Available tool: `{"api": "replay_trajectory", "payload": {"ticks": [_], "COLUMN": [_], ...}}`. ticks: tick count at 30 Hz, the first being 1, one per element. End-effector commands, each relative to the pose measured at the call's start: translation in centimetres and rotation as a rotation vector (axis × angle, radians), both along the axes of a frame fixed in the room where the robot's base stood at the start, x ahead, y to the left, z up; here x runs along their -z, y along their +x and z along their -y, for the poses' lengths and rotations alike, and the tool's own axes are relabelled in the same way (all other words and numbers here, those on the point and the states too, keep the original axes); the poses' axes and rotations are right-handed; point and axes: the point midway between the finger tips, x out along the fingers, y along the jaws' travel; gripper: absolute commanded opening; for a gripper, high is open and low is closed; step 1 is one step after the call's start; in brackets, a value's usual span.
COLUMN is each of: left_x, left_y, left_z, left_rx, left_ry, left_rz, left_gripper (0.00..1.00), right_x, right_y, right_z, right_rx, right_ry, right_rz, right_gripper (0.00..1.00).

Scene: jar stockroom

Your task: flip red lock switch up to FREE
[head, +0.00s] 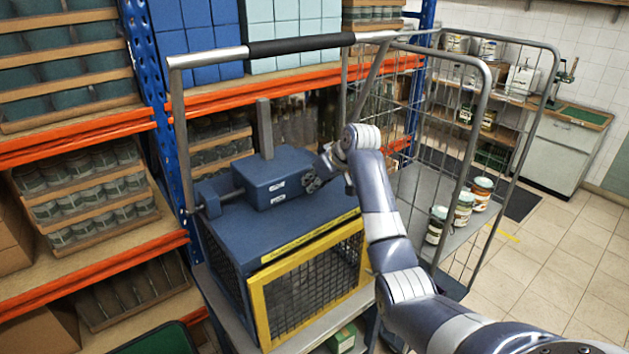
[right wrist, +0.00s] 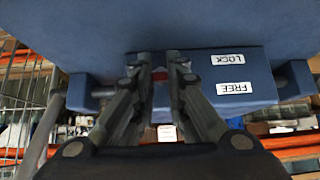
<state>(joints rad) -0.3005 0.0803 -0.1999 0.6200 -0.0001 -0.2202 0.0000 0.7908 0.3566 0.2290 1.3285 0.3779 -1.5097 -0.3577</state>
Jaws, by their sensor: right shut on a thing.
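The blue lock box (head: 270,180) sits on top of the blue cabinet with the yellow-framed mesh door (head: 312,285). My right gripper (head: 312,180) is at the box's right-hand end. In the right wrist view the gripper (right wrist: 160,70) has its fingers closed on a small red piece, the lock switch (right wrist: 159,74), of which only a sliver shows. To the right are the white labels LOCK (right wrist: 228,60) and FREE (right wrist: 235,88). The switch appears about level with the space between them. The fingers hide most of it. My left gripper is not in view.
A metal push bar (head: 290,45) and a wire cage side (head: 450,130) stand around the cabinet. Several jars (head: 463,208) stand on the cart deck at right. Shelves with orange beams (head: 75,140) are at left. Tiled floor is free at the right.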

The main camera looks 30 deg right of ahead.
Motion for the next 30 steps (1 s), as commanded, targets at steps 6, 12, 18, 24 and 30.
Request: {"api": "replay_trajectory", "payload": {"ticks": [6, 12, 18, 24, 30], "left_x": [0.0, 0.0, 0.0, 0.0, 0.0], "left_y": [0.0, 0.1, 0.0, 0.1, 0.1], "left_z": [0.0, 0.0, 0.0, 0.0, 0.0], "left_rx": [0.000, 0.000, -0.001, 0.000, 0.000], "left_ry": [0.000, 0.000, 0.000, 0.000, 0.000], "left_rz": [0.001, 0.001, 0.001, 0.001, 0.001], "left_gripper": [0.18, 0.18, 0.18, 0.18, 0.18], "right_x": [0.0, 0.0, -0.8, -3.7, -6.8], "right_y": [0.0, 0.0, -0.6, -3.0, -5.8], "right_z": [0.0, 0.0, 0.1, 0.4, 0.5], "right_rx": [0.000, 0.000, 0.001, 0.002, 0.001], "right_ry": [0.000, 0.000, 0.000, -0.003, -0.002], "right_rz": [-0.001, 0.000, 0.004, 0.005, 0.003], "right_gripper": [0.33, 0.33, 0.33, 0.33, 0.33]}}
